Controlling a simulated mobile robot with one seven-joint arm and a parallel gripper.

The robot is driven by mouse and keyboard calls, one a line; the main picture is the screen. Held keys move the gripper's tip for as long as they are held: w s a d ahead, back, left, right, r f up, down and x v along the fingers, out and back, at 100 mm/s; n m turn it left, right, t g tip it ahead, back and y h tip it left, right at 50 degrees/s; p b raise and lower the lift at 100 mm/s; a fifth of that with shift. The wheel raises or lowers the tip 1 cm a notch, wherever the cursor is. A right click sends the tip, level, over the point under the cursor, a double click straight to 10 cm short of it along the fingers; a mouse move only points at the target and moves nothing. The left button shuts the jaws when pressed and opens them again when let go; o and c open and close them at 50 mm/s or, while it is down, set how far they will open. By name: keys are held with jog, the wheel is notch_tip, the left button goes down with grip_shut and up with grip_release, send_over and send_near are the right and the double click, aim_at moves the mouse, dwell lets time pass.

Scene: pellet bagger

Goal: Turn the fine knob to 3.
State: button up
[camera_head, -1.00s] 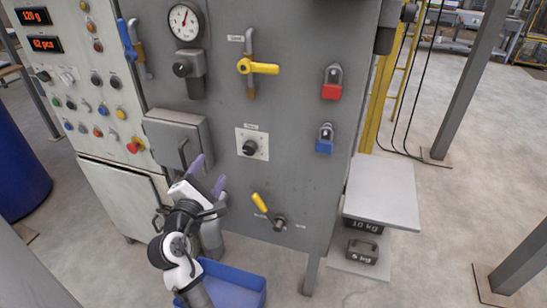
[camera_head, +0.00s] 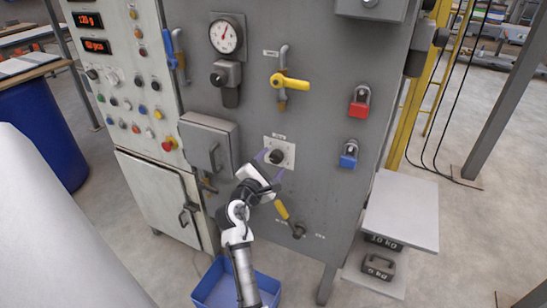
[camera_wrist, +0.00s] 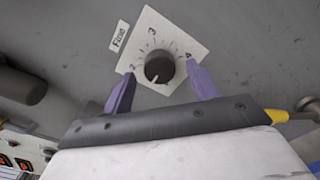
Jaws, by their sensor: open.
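The fine knob (camera_head: 277,157) is a round black knob on a square white plate (camera_head: 288,147) on the grey panel. In the wrist view, the knob (camera_wrist: 159,67) sits in a dial with 2, 3 and 4 readable, beside a "Fine" label (camera_wrist: 119,36). A pale mark shows near the knob's lower edge in that view; I cannot tell an exact reading. My gripper (camera_head: 271,164) is open, with its purple fingers on either side of the knob. In the wrist view, gaps show between the knob and both fingers; I cannot tell their depth against it.
A yellow-handled valve (camera_head: 290,81) is above the knob and another yellow lever (camera_head: 282,210) is below. A grey box (camera_head: 207,143) juts out at left. Red (camera_head: 359,102) and blue (camera_head: 349,154) padlocks hang at right. A blue bin (camera_head: 212,284) stands below.

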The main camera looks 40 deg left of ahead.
jog(key=shift+x, duration=0.95)
jog(key=c, duration=1)
jog(key=shift+f+m, duration=0.1)
jog(key=shift+m, duration=0.2)
